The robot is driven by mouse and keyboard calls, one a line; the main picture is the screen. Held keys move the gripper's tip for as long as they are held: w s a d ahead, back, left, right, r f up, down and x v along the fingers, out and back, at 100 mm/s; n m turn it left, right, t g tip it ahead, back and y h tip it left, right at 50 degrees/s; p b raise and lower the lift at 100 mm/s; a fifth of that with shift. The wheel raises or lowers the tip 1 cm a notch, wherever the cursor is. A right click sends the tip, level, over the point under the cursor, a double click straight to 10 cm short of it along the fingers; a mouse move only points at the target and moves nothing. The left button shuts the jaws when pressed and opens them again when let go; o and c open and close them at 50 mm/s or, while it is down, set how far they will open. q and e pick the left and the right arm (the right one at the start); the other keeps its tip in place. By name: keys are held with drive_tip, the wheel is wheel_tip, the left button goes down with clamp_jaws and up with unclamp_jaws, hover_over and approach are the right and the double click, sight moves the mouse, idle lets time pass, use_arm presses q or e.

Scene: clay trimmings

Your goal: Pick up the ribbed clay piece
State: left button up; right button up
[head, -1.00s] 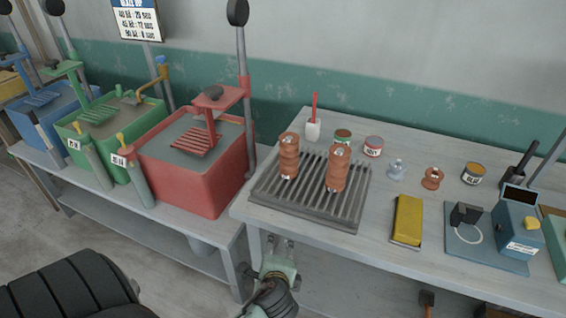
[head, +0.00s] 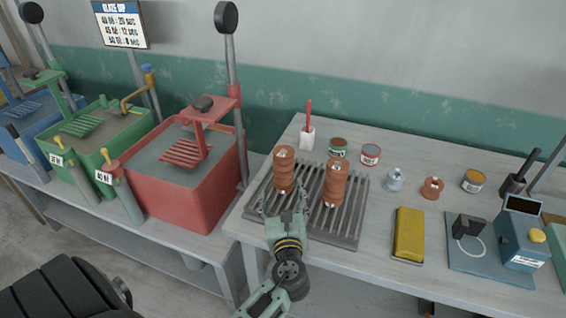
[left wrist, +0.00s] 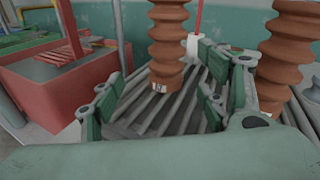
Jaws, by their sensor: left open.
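Two tall, brown-orange ribbed clay pieces stand upright on a grey slatted rack (head: 347,228). The left ribbed piece (head: 284,170) is also in the left wrist view (left wrist: 167,45), and the right ribbed piece (head: 336,182) shows at that view's right edge (left wrist: 290,60). My left gripper (head: 283,208) is open and empty, in front of the left piece over the rack's near left part. In the wrist view the left piece stands beyond the fingers, roughly in line with the gap between them. I cannot tell whether they touch it. My right gripper is out of view.
Behind the rack are a white cup with a red-handled tool (head: 307,138) and small tins. A yellow block (head: 409,233), a small ribbed piece (head: 432,187) and a blue device (head: 519,240) stand to the right. A red tub (head: 190,185) is left.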

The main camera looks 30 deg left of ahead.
sight(285, 177)
use_arm(q)
drive_tip(key=w, duration=0.1)
drive_tip(key=w+m, duration=0.1)
drive_tip(key=w+a+m, duration=0.1)
drive_tip(key=shift+w+a+r+t, duration=0.1)
drive_tip(key=shift+w+r+t, duration=0.2)
drive_tip(key=shift+w+r, duration=0.05)
drive_tip(key=shift+w+a+r+p, duration=0.15)
drive_tip(key=shift+p, duration=0.2)
drive_tip(key=shift+w+a+r+p, duration=0.2)
drive_tip(key=shift+w+a+p, duration=0.3)
drive_tip(key=shift+w+a, duration=0.15)
drive_tip(key=x, duration=0.3)
drive_tip(key=shift+w+a+f, duration=0.1)
drive_tip(key=shift+a+f, duration=0.1)
drive_tip(key=shift+f, duration=0.15)
drive_tip(key=shift+w, duration=0.1)
drive_tip(key=c, duration=1.7)
drive_tip(key=shift+r, duration=0.15)
clamp_jaws()
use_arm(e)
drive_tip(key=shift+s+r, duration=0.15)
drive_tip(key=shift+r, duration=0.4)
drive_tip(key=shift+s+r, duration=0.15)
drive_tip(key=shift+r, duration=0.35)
